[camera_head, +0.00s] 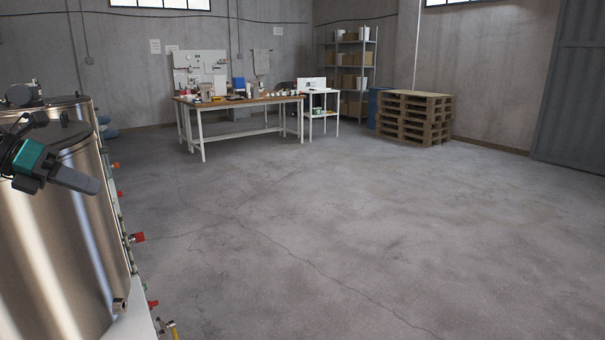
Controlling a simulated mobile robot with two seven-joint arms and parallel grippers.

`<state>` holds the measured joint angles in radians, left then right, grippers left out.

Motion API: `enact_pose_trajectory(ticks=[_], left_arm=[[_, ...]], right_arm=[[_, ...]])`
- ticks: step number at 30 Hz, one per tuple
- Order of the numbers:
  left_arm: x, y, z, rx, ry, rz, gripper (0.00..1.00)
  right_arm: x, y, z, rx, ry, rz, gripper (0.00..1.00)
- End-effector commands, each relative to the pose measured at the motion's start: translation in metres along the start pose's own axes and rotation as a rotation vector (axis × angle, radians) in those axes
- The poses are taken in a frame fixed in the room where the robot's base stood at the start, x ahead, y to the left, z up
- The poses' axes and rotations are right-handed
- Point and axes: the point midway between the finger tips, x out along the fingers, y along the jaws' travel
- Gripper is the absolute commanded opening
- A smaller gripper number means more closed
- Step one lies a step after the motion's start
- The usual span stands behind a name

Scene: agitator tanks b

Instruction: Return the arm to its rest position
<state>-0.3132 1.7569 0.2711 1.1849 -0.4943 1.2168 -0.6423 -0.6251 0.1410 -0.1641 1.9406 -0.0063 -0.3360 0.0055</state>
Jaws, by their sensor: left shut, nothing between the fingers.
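My left gripper (88,183) shows at the left edge of the head view, in front of a shiny steel tank (45,260). Its dark fingers are together and hold nothing, and they point to the right. A teal band marks the wrist behind them. Whether the gripper touches the tank cannot be told from this view. My right gripper is not in view.
Red knobs (137,237) stick out along the tank's right side. A workbench (240,101) with tools, a shelf rack (352,70) and stacked pallets (414,117) stand at the back. The concrete floor (370,220) in the middle and right is clear.

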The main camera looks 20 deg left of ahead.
Motion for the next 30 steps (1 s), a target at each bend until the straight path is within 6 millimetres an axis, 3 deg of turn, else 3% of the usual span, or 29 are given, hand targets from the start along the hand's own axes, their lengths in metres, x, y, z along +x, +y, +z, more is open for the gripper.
enact_pose_trajectory(ticks=[1, 6, 10, 14, 20, 24, 30], left_arm=[[0.022, 0.016, -0.026, -0.109, -0.052, -0.038, 0.00], [0.086, 0.048, -0.098, -0.472, -0.230, -0.122, 0.00], [0.134, 0.057, -0.156, -0.774, -0.351, -0.173, 0.00], [0.180, 0.053, -0.214, -1.097, -0.457, -0.214, 0.00], [0.246, 0.021, -0.301, -1.620, -0.585, -0.251, 0.00], [0.288, -0.020, -0.353, -2.001, -0.640, -0.260, 0.00], [0.332, -0.090, -0.401, -2.479, -0.660, -0.246, 0.00]], right_arm=[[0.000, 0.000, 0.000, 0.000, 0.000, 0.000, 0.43], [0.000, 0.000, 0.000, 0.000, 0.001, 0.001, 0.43], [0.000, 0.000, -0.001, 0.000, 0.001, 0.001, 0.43], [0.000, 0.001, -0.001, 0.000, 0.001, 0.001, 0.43], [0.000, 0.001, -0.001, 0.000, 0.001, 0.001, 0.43], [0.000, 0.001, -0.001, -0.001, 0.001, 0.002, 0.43], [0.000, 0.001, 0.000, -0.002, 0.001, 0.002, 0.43]])
